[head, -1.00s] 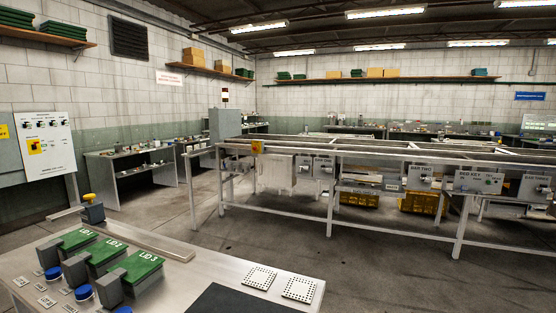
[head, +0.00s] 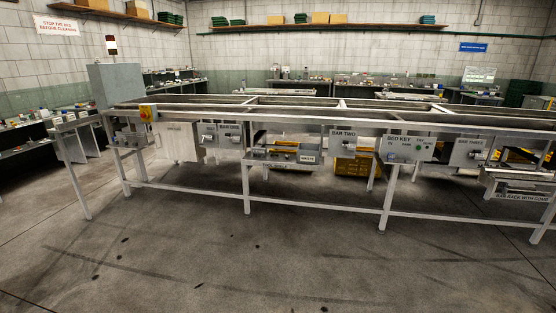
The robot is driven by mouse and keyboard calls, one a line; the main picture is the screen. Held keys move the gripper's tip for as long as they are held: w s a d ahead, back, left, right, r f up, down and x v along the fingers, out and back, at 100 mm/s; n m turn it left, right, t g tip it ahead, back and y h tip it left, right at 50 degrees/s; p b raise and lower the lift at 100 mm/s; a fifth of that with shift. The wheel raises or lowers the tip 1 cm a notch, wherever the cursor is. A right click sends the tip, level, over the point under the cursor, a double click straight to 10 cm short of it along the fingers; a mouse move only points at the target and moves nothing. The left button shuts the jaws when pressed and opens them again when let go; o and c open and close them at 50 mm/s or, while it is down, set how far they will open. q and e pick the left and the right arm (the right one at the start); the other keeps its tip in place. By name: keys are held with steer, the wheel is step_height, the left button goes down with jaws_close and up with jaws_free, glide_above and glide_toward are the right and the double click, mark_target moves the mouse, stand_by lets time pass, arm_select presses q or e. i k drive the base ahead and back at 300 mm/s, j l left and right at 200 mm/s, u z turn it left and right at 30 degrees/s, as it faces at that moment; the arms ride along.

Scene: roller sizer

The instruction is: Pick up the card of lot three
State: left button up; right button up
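No card marked as lot three can be made out in the head view. The long grey roller sizer frame (head: 250,197) stands ahead of me across the room. Grey boxes hang along its front: bar one (head: 222,135), bar two (head: 343,140), bed key (head: 407,148) and bar three (head: 468,152). Neither of my grippers is in view.
Open concrete floor (head: 230,255) lies in front of the sizer. The frame's legs and low rail bar the way to it. A side bench (head: 30,147) with small items stands at the left. Yellow crates (head: 353,168) sit under the sizer.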

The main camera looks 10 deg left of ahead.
mark_target(72, 117)
steer(key=i+j+u, duration=0.25)
steer(key=i, duration=0.2)
steer(key=i+l+u, duration=0.1)
steer(key=i+u, duration=0.2)
steer(key=i, duration=0.2)
steer(key=i+u, duration=0.25)
steer(key=i, duration=0.2)
steer(key=i+l+u, duration=0.3)
steer(key=i, duration=0.2)
steer(key=i+l+u, duration=0.25)
steer(key=i, duration=0.2)
steer(key=i+j+u, duration=0.15)
steer(key=i, duration=0.35)
steer(key=i+j+u, duration=0.15)
steer(key=i, duration=0.35)
steer(key=i+u, duration=0.1)
steer(key=i, duration=0.4)
steer(key=i+u, duration=0.15)
steer(key=i, duration=0.35)
steer(key=i+u, duration=0.15)
steer(key=i, duration=0.35)
steer(key=i+l+u, duration=0.15)
steer(key=i, duration=0.35)
steer(key=i+l+u, duration=0.15)
steer(key=i, duration=0.35)
steer(key=i+l+u, duration=0.1)
steer(key=i+l, duration=0.2)
steer(key=i, duration=0.2)
